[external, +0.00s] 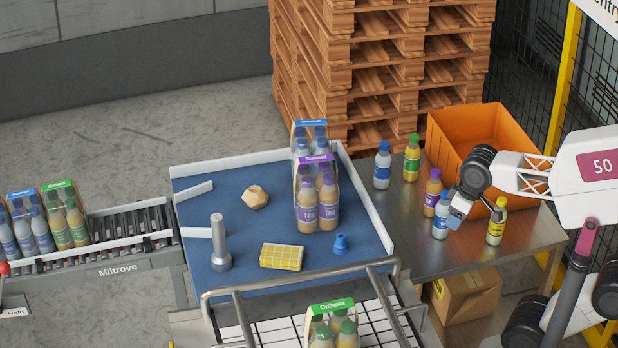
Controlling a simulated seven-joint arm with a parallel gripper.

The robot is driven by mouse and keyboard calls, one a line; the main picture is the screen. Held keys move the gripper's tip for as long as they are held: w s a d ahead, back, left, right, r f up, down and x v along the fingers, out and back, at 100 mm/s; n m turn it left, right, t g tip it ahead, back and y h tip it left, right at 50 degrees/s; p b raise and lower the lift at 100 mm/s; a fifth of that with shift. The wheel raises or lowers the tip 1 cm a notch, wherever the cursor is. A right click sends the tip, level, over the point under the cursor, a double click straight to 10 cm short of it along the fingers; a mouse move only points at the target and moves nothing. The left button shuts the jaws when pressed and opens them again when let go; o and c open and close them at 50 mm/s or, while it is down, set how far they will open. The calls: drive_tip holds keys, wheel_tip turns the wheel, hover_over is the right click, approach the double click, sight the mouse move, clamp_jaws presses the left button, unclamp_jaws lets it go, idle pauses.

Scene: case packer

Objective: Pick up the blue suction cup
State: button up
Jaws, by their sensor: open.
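The blue suction cup (340,244) is a small blue piece standing on the blue conveyor surface (205,260). It sits to the right of a yellow checked cloth and in front of the purple-labelled bottle pack. My gripper (457,212) is at the right, over the metal side table by several bottles, well apart from the suction cup. It is open. Its fingertips are small in this view and are close to a blue-labelled bottle (440,222); I cannot tell whether they touch it.
Bottle packs (317,200) stand behind the suction cup. A yellow cloth (281,257), a grey post-like tool (219,245) and a beige lump (255,197) lie to its left. A metal rail (300,282) runs along the front. An orange bin (505,150) stands on the side table.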

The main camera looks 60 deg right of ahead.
drive_tip(key=w+v, duration=0.1)
drive_tip(key=v, duration=0.1)
drive_tip(key=m+t+y, duration=0.2)
drive_tip(key=m+y, duration=1.1)
drive_tip(key=m, duration=0.9)
hover_over(341, 242)
drive_tip(key=d, duration=0.2)
drive_tip(key=shift+w+f, duration=0.1)
drive_tip(key=shift+f, duration=2.25)
drive_tip(key=shift+f, duration=1.15)
drive_tip(key=shift+f, duration=0.1)
